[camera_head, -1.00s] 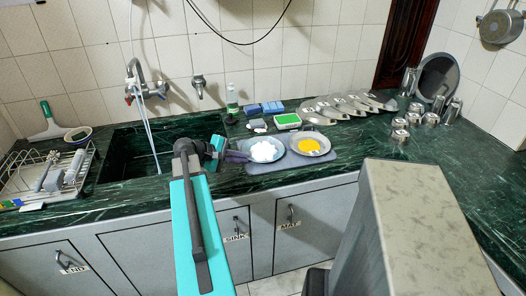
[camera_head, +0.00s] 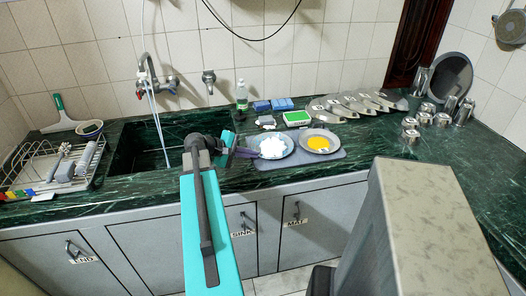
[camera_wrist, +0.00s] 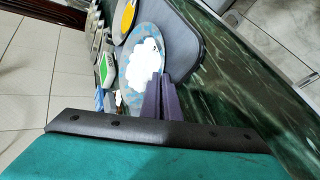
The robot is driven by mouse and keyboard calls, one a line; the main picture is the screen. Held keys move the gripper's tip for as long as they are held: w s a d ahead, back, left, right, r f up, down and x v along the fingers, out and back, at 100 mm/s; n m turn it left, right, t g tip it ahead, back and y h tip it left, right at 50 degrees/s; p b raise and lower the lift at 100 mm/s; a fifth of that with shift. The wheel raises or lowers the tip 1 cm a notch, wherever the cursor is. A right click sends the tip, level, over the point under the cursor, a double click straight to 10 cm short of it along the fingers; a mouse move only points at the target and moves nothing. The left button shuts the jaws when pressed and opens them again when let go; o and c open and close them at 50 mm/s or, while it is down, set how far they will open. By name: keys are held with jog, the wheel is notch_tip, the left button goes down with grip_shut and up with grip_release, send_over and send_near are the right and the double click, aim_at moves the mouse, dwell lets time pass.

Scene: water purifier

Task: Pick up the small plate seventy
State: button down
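A bluish round plate with a white mass on it (camera_head: 289,149) rests on the dark mat on the counter. A grey plate with a yellow mass (camera_head: 333,145) sits just to its right. Several silver plates with small tags (camera_head: 352,104) lie overlapping behind them; I cannot read the tags. My gripper (camera_head: 252,153) is at the left edge of the bluish plate. In the wrist view, its purple fingers (camera_wrist: 160,90) lie close together at the edge of the bluish plate (camera_wrist: 141,38). I cannot tell whether the rim is between them.
The sink (camera_head: 150,150) is left of the plates, with a dish rack (camera_head: 30,178) beyond it. A green-and-white box (camera_head: 297,118), blue sponges (camera_head: 272,105) and a bottle (camera_head: 241,96) stand behind the plates. Metal cups (camera_head: 411,130) stand at right. The counter's front right is clear.

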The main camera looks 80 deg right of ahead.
jog(key=shift+f, duration=0.1)
jog(key=shift+r+b, duration=0.45)
jog(key=shift+r, duration=1.35)
jog(key=s+a, duration=0.1)
jog(key=s, duration=0.1)
jog(key=s+a+b, duration=0.1)
jog(key=s+a, duration=0.3)
jog(key=shift+a+r+b, duration=0.25)
jog(key=shift+b, duration=0.15)
jog(key=shift+d+b, duration=0.15)
jog(key=shift+b, duration=0.95)
jog(key=b, duration=0.5)
jog(key=shift+s, duration=0.3)
jog(key=s+a+b, duration=0.1)
jog(key=b, duration=0.6)
jog(key=shift+a+b, duration=0.25)
jog(key=shift+b, duration=0.15)
jog(key=shift+s+a+b, duration=0.15)
jog(key=shift+a+b, duration=0.05)
jog(key=shift+b, duration=0.65)
jog(key=shift+s+a+r+b, duration=0.25)
jog(key=shift+s+a+b, duration=0.7)
jog(key=shift+b, duration=1)
jog(key=shift+s+a+r+b, duration=0.2)
jog(key=shift+s+a+b, duration=0.75)
jog(key=shift+b, duration=1)
